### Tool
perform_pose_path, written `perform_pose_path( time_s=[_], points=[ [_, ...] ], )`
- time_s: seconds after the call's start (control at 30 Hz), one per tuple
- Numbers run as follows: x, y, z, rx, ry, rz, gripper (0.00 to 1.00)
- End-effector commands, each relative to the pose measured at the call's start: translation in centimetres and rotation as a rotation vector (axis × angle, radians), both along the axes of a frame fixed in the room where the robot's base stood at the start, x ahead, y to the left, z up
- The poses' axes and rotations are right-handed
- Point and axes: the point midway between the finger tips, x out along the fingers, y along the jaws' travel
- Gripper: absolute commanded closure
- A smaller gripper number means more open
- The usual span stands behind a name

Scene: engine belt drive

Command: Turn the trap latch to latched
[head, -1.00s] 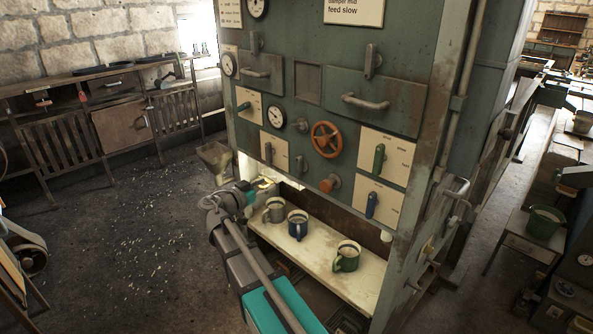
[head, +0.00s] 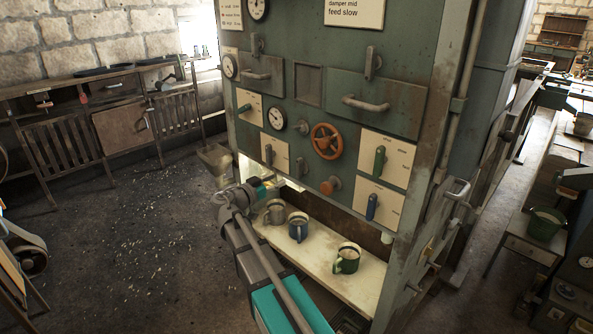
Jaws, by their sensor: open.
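The tall green machine (head: 400,30) carries several latch-like parts, and none is clearly marked as the trap latch. Upright grey latches sit above the left drawer handle (head: 257,45) and the right drawer handle (head: 372,62). Small levers sit on pale plates: a grey one (head: 268,154), a green one (head: 379,160), a blue one (head: 371,207) and a teal one (head: 244,108). My gripper (head: 276,183) is at the lit opening low on the machine's left side, just above the mug shelf. It is open; its fingertips are small and partly hidden, and I see nothing held.
Below the gripper, a shelf (head: 330,262) holds a grey mug (head: 275,212), a blue mug (head: 298,227) and a green mug (head: 346,258). An orange handwheel (head: 326,140) and orange knob (head: 330,185) stick out nearby. The floor at left is open, with scattered bits.

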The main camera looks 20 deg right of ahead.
Motion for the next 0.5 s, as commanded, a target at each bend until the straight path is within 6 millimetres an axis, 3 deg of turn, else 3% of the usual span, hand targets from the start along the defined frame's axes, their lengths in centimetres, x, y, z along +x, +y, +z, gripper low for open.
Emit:
perform_pose_path(
  time_s=[0.5],
  points=[
    [2.6, -7.1, 0.0, 0.000, 0.000, -0.001, 0.41]
  ],
)
